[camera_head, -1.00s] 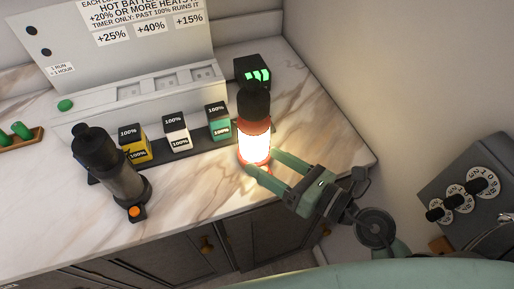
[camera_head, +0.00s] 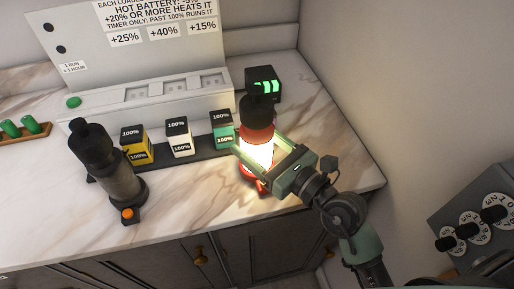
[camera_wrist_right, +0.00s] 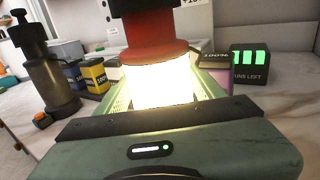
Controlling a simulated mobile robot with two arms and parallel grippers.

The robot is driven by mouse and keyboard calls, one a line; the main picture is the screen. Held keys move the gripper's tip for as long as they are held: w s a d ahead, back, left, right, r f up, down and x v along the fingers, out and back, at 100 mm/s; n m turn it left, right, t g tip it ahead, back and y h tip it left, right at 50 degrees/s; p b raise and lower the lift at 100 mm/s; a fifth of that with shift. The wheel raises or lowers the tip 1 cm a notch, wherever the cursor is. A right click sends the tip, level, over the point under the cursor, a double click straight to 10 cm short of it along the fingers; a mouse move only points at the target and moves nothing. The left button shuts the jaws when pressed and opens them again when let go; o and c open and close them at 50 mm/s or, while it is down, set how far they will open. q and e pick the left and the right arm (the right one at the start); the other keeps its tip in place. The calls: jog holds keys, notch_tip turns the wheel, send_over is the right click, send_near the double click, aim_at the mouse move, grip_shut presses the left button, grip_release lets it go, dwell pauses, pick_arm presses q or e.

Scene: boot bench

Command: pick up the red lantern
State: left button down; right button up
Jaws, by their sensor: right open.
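The red lantern (camera_head: 256,148) stands upright and lit on the marble counter, with a black top, red bands and a glowing middle. In the right wrist view the lantern (camera_wrist_right: 160,85) is straight ahead, between the fingers. My right gripper (camera_head: 257,150) is open, with one finger on each side of the lantern's glowing middle. I cannot tell whether either finger touches it. My left gripper is not in view.
A dark unlit lantern (camera_head: 106,170) stands at the left. Battery blocks in yellow (camera_head: 137,146), white (camera_head: 179,138) and teal (camera_head: 222,130) sit in a dark rack. A black box with green bars (camera_head: 264,84) is just behind the red lantern. A dialled panel (camera_head: 475,225) is at right.

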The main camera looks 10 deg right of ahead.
jog(key=shift+x, duration=1.15)
jog(key=shift+w+a, duration=0.15)
jog(key=shift+w, duration=0.05)
jog(key=c, duration=1.3)
jog(key=shift+r, duration=0.1)
grip_shut()
